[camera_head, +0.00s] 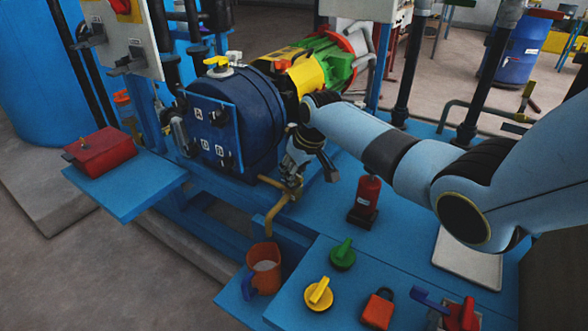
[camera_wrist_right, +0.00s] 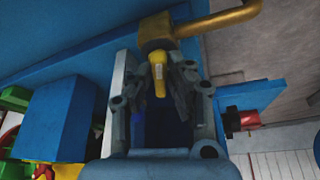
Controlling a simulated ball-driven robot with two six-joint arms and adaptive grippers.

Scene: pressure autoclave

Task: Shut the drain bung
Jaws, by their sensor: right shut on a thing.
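The brass drain fitting (camera_head: 290,188) sits low at the front of the dark blue vessel (camera_head: 212,125), with its bent brass spout (camera_head: 271,213) above an orange jug (camera_head: 262,268). In the right wrist view, the brass fitting (camera_wrist_right: 155,32) and spout (camera_wrist_right: 222,20) are at the top. A yellow handle (camera_wrist_right: 158,72), which I take to be the drain bung's, runs down from the fitting between the fingers. My right gripper (camera_head: 294,170) is at the fitting, and its fingers (camera_wrist_right: 175,78) are shut on the handle, partly hiding it. My left gripper is out of view.
Yellow (camera_head: 319,294) and green (camera_head: 342,254) knobs and a red padlock (camera_head: 378,310) are on the blue bench at the front. A small red extinguisher (camera_head: 367,197) stands right of the gripper. A red box (camera_head: 100,152) sits on the left shelf.

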